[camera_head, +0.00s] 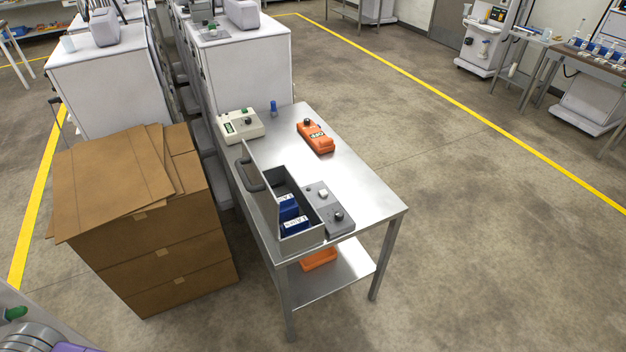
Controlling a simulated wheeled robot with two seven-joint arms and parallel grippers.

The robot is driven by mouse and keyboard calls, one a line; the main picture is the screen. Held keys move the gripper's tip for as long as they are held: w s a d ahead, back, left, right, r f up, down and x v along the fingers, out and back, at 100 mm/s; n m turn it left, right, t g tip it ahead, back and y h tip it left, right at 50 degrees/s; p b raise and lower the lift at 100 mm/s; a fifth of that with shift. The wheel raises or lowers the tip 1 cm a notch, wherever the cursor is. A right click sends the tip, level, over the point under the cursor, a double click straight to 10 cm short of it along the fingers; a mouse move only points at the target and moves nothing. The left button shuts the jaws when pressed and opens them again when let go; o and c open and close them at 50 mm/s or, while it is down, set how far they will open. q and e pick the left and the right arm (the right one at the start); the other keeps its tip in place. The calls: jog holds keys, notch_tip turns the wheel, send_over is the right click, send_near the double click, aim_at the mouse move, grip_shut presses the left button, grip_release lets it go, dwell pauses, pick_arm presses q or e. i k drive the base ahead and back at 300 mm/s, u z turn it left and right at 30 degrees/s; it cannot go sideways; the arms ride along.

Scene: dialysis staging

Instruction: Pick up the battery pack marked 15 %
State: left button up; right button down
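An orange pack (315,138) lies on the far half of the steel table, with a dark knob at its far end and a dark marking that is too small to read surely. Two blue packs with white labels, a farther one (288,205) and a nearer one (295,224), sit in an open grey case (262,205) at the table's near end. Their labels are not legible. Another orange object (319,259) lies on the lower shelf, partly hidden by the tabletop. Neither of my grippers is in view.
The steel table (365,190) is bare on its right side. A grey control unit (328,207), a cream device (240,126) and a small blue item (273,107) stand on it. Stacked cardboard boxes (150,240) stand left of it. The floor (480,240) to the right is clear.

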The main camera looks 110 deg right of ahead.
aim_at(290, 228)
jog(key=z, duration=3.2)
jog(key=i, duration=1)
jog(key=u, duration=0.05)
jog(key=k, duration=0.95)
jog(key=z, duration=0.65)
jog(key=i, duration=0.85)
jog(key=u, duration=0.6)
